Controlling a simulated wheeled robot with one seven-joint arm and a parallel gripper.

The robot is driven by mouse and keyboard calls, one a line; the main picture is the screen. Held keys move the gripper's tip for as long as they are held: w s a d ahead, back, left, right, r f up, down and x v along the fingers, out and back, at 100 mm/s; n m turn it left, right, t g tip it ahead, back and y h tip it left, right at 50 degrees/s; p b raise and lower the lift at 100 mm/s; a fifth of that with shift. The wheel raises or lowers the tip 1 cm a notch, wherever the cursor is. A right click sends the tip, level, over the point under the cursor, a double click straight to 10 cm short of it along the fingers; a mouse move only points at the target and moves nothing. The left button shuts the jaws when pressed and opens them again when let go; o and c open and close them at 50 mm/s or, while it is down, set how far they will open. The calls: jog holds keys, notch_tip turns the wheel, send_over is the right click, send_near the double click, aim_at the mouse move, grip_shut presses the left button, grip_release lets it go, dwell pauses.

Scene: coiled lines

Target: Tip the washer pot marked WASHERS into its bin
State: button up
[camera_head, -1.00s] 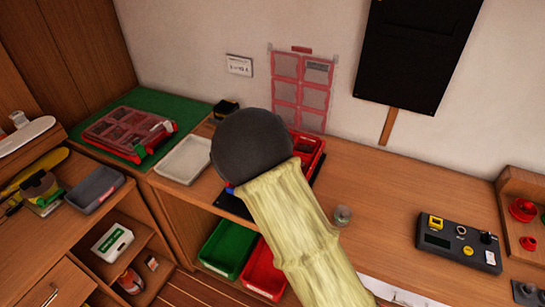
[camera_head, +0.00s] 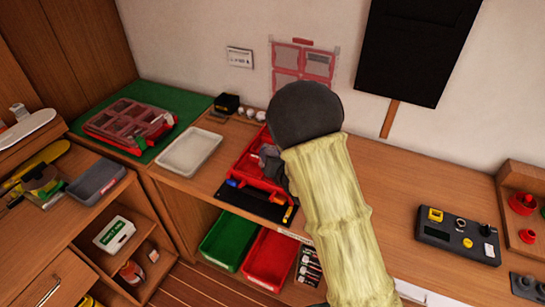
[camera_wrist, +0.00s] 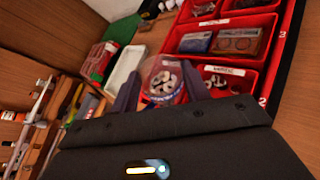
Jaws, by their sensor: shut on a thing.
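My gripper (camera_wrist: 160,90) is shut on a clear pot (camera_wrist: 163,76) with pale ring-shaped pieces inside. The pot's own marking is not readable, and I cannot tell how far it is tilted. A red divided bin tray (camera_wrist: 183,47) lies to the right of the pot in the wrist view. One compartment beside the pot has a small white label (camera_wrist: 225,70), too blurred to read surely, and holds some small pieces. In the head view the red tray (camera_head: 247,158) is partly hidden behind my arm, and the pot cannot be made out.
A pale tray (camera_head: 190,152) lies left of the red tray. A dark mat (camera_head: 255,203) with coloured tools lies in front. Green (camera_head: 230,240) and red (camera_head: 268,258) bins sit below the bench. A control box (camera_head: 458,236) stands right; the bench between is mostly clear.

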jog(key=shift+w+d+f+m+y+p, duration=0.15)
jog(key=shift+m+y+p, duration=0.15)
jog(key=shift+m, duration=0.25)
jog(key=shift+s+d+m+y+p, duration=0.15)
jog(key=shift+m+y, duration=0.15)
jog(key=shift+m, duration=0.25)
jog(key=m, duration=0.1)
jog(key=m+y+p, duration=0.1)
jog(key=d+f+m+y+p, duration=0.1)
jog(key=shift+w+m, duration=0.3)
jog(key=shift+m, duration=0.1)
jog(key=shift+f+m+t+y, duration=0.2)
jog(key=shift+m+t+y, duration=0.1)
jog(key=shift+m, duration=0.1)
jog(key=shift+m+b, duration=0.4)
jog(key=shift+b, duration=0.4)
jog(key=m+t+b, duration=0.1)
jog(key=m+b, duration=0.1)
jog(key=b, duration=0.1)
jog(key=d+m+t+y+b, duration=0.1)
jog(key=m+b, duration=0.2)
jog(key=d+m+y+b, duration=0.1)
jog(key=m+b, duration=0.1)
jog(key=b, duration=0.1)
jog(key=shift+w+m+t, duration=0.25)
jog(key=shift+m+t, duration=0.15)
